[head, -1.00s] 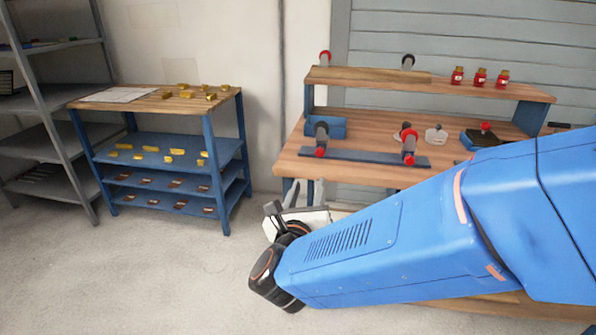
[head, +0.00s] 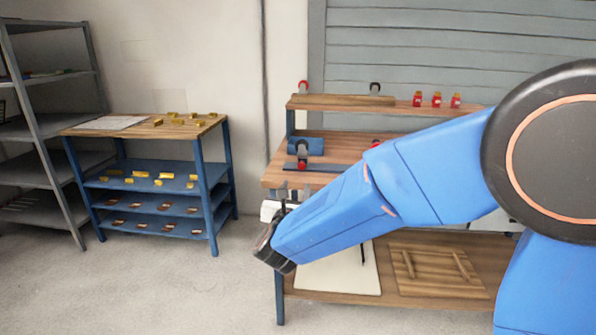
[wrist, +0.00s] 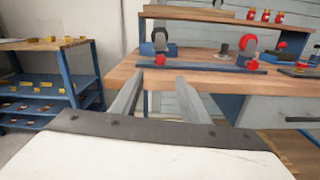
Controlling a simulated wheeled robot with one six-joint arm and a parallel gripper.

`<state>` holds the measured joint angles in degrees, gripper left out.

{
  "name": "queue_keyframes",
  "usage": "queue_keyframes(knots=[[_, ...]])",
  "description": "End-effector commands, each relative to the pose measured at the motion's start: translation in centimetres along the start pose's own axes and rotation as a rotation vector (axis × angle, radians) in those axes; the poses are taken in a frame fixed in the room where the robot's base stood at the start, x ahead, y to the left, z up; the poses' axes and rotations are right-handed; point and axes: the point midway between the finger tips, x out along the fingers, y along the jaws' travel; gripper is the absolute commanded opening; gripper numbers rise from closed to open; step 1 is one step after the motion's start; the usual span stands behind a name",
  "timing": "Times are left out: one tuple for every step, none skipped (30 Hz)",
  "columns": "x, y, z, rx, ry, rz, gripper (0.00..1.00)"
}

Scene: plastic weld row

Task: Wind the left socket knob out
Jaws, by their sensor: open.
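The left socket knob (head: 302,165) is red, on the front of a dark round socket mounted on a blue bar on the wooden bench. In the wrist view the left knob (wrist: 160,59) sits just beyond the space between my fingertips. A second red knob (wrist: 252,65) is to its right on the same bar. In the head view my arm covers most of that one. My gripper (head: 295,190) is open and empty, in front of the bench's front edge, pointing at the bench; in the wrist view its two fingers (wrist: 159,78) are apart and touch nothing.
A raised shelf (head: 420,108) on the bench holds several red jars (head: 436,99). A blue block (wrist: 150,49) lies behind the left socket. A blue rack (head: 228,165) with yellow parts stands left. A lower shelf (head: 300,296) runs under the bench. Floor between rack and bench is clear.

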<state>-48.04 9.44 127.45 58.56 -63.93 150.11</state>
Motion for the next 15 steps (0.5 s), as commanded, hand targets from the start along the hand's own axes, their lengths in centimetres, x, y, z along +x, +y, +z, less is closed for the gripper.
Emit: queue_keyframes(knots=[[1.0,-0.1,0.0,0.000,-0.001,-0.003,0.41],[1.5,-0.1,0.0,-0.001,-0.001,-0.003,0.41],[2.2,-0.1,0.0,-0.001,-0.001,-0.003,0.41],[2.8,-0.1,-0.1,-0.001,0.000,-0.003,0.41],[3.3,-0.1,-0.1,-0.001,0.000,-0.002,0.41],[4.0,-0.1,0.0,-0.001,-0.001,-0.002,0.41],[4.5,-0.1,0.0,-0.001,-0.002,-0.003,0.41],[5.0,-0.1,0.0,-0.001,-0.001,-0.002,0.41],[5.8,-0.1,-0.1,-0.001,0.000,-0.002,0.41],[6.3,-0.1,0.0,-0.001,0.000,-0.002,0.41],[6.8,-0.1,0.0,-0.001,-0.001,-0.003,0.41],[7.5,-0.1,0.0,-0.001,-0.001,-0.002,0.41],[8.0,0.0,0.0,-0.001,-0.001,-0.002,0.41],[8.6,-0.1,0.0,-0.001,-0.001,-0.002,0.41],[9.3,-0.1,-0.1,-0.001,0.000,-0.002,0.41]])
